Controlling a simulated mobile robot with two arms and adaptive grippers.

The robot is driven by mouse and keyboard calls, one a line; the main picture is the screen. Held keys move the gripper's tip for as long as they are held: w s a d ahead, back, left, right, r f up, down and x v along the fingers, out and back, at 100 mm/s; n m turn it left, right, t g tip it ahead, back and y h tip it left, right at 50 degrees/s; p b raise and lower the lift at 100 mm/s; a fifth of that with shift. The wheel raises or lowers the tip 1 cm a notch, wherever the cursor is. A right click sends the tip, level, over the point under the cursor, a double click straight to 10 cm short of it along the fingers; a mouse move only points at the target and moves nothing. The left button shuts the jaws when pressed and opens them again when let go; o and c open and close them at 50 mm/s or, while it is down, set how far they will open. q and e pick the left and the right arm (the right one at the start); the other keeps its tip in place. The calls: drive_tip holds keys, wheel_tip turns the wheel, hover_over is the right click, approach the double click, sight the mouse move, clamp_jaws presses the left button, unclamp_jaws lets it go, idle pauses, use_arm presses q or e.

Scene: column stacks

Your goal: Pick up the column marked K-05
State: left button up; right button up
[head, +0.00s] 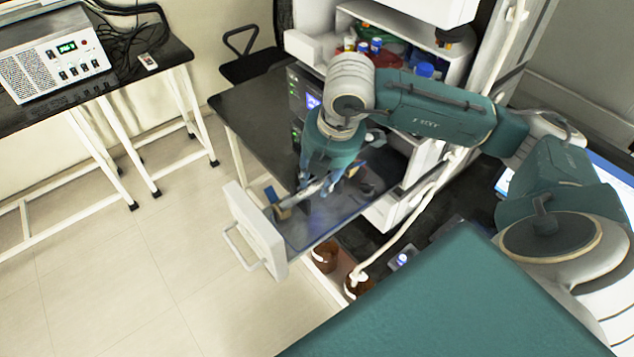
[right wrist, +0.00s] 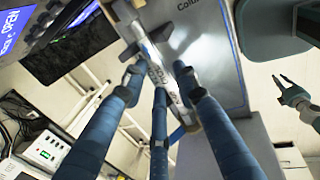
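A slim silver column (right wrist: 152,52) with dark printed lettering lies in the open drawer (head: 262,232); I cannot read the lettering as K-05 for sure. It also shows in the head view (head: 318,187), partly hidden by my fingers. My right gripper (right wrist: 158,76) is over the drawer, also in the head view (head: 325,177). Its blue fingers are spread, with tips on both sides of the column; whether they touch it is unclear. The column appears to lie across small supports. A distant gripper at the right of the wrist view, apparently my left (right wrist: 284,82), has its fingers apart.
A small tan block (head: 283,210) sits near the drawer's front. A dark bench top (head: 250,108) lies behind the drawer. Brown bottles (head: 325,257) stand below, to its right. A white instrument (head: 52,62) is on the left table. The floor at left is clear.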

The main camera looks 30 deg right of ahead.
clamp_jaws()
drive_tip(key=shift+r, duration=0.1)
wheel_tip(320, 180, up, 12)
drive_tip(key=f+b, duration=0.1)
drive_tip(key=b, duration=0.1)
wheel_tip(320, 180, up, 9)
drive_tip(key=p, duration=0.2)
hover_over(317, 184)
drive_tip(key=shift+f, duration=0.1)
